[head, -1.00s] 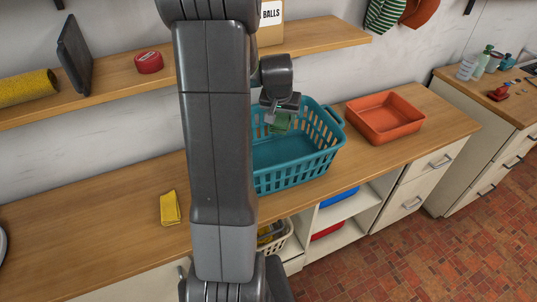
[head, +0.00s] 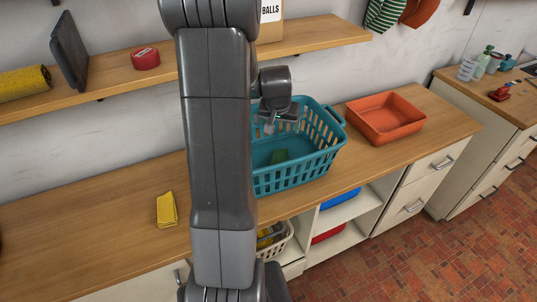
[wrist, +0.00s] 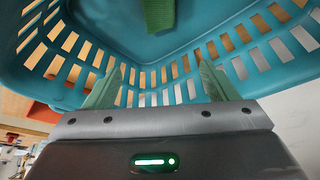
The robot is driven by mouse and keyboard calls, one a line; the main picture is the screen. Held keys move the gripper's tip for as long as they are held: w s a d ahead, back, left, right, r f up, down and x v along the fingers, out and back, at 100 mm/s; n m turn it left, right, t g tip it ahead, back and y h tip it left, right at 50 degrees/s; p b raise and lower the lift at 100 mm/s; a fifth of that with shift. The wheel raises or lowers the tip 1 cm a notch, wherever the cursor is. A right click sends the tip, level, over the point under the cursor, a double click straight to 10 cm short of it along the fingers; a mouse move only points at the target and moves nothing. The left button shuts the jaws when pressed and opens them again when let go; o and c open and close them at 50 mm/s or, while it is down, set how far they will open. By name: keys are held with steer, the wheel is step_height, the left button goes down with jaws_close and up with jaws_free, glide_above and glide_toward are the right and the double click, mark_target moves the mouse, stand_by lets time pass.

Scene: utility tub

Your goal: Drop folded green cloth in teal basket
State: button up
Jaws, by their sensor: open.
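The teal basket's slotted walls (wrist: 235,68) surround the fingers in that view. My arm hides the basket's left part in the head view.
An orange tray (head: 386,118) stands on the counter to the right of the basket. A wooden shelf (head: 190,62) with a red tin (head: 145,59) runs along the wall above. The counter's left part is mostly clear.

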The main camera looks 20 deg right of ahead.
steer(key=b+v, duration=0.1)
steer(key=v, duration=1.3)
steer(key=shift+f, duration=0.2)
steer(key=w+p+x, duration=0.1)
steer(key=p+x, duration=0.2)
steer(key=x, duration=0.7)
steer(key=shift+d+f, duration=0.15)
steer(key=shift+d, duration=0.2)
steer(key=shift+w, duration=0.15)
